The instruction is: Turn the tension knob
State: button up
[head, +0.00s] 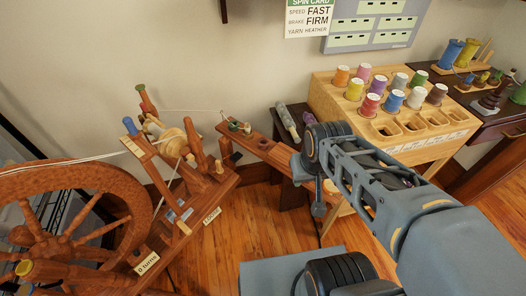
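A wooden spinning wheel stands at the left, with its big drive wheel (75,205) cut off by the picture's edge. Its upper frame carries a blue-topped knob (129,126), a green-topped knob (141,88) and a bobbin of pale yarn (173,142). A yellow-ended knob (24,268) shows at the lower left. I cannot tell which one is the tension knob; the small labels are mostly unreadable. My gripper (318,209) hangs below my wrist, right of the spinning wheel and apart from it. Its fingers are too small and partly hidden to tell open from shut.
A wooden rack (385,135) of colored thread spools stands at the back right. A narrow wooden board (265,148) with small items lies between wheel and rack. A spin card (310,18) on the wall reads FAST and FIRM. Bare floor (270,225) lies in the middle.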

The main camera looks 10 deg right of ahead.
aim_at(219, 170)
jog(key=z, duration=0.55)
jog(key=k, duration=1)
jog(key=u, duration=1.65)
jog(key=i, duration=0.5)
jog(key=z, duration=0.05)
